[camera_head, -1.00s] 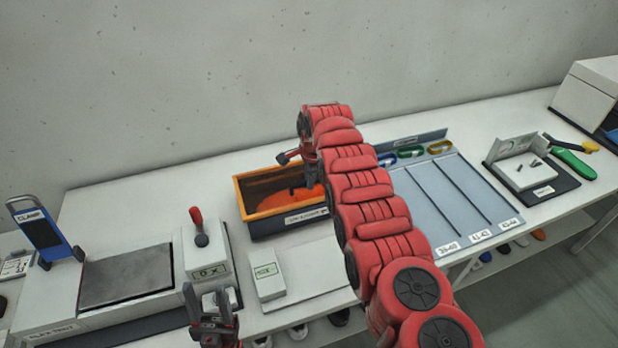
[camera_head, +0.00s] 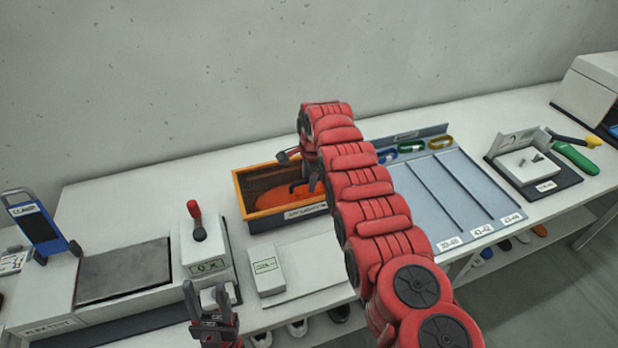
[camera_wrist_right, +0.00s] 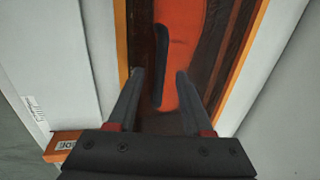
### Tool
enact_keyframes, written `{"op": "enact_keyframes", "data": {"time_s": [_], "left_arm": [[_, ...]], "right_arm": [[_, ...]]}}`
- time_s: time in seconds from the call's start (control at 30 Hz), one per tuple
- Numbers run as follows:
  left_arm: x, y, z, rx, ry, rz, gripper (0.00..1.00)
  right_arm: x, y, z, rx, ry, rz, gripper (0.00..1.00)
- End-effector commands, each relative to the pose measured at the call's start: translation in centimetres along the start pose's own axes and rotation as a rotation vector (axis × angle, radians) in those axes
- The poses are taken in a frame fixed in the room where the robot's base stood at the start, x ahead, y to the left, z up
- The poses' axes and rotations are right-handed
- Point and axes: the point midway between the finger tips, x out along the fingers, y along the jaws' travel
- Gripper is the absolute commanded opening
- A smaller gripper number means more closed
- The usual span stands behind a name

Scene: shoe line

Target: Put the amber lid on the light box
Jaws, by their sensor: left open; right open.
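The light box (camera_head: 262,222) is a dark, low box at the back middle of the table. The amber lid (camera_head: 237,190) shows as an orange frame with a brown-orange pane and appears to lie on the box; an orange shape shows through the pane. In the right wrist view the lid's frame (camera_wrist_right: 121,40) and its black bar handle (camera_wrist_right: 160,65) are visible. My right gripper (camera_wrist_right: 160,74) is open above the lid, with the handle between its fingertips and a gap on both sides. My left gripper (camera_head: 208,290) is open and empty at the front, left of centre.
A grey machine with a red lever (camera_head: 197,222) stands left of the box. A small white box (camera_head: 268,275) stands in front of it. A grey sorting tray (camera_head: 440,195) lies to the right. My right arm hides the table between.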

Motion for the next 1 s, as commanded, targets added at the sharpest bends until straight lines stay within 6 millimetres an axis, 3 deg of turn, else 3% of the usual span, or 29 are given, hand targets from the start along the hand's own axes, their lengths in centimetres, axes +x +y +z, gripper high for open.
{"op": "enact_keyframes", "data": {"time_s": [0.17,0.43,0.47,0.8,1.0], "left_arm": [[0.5,0.0,-0.1,0.0,0.0,0.0,0.5],[2.2,-0.1,-0.4,0.0,0.0,0.0,0.5],[1.5,-0.1,-0.3,0.0,0.0,0.0,0.5],[-1.8,0.1,0.3,0.0,0.0,0.0,0.5],[-2.6,0.1,0.5,0.0,0.0,0.0,0.5]], "right_arm": [[-0.7,-0.1,0.1,-0.001,0.0,-0.001,0.51],[-3.4,-0.2,0.2,-0.002,0.0,-0.005,0.51],[-3.6,-0.2,0.2,-0.003,0.001,-0.008,0.51],[-11.9,-0.1,0.0,0.001,0.0,-0.01,0.51],[-15.8,-0.1,0.0,0.0,-0.002,-0.005,0.51]]}}
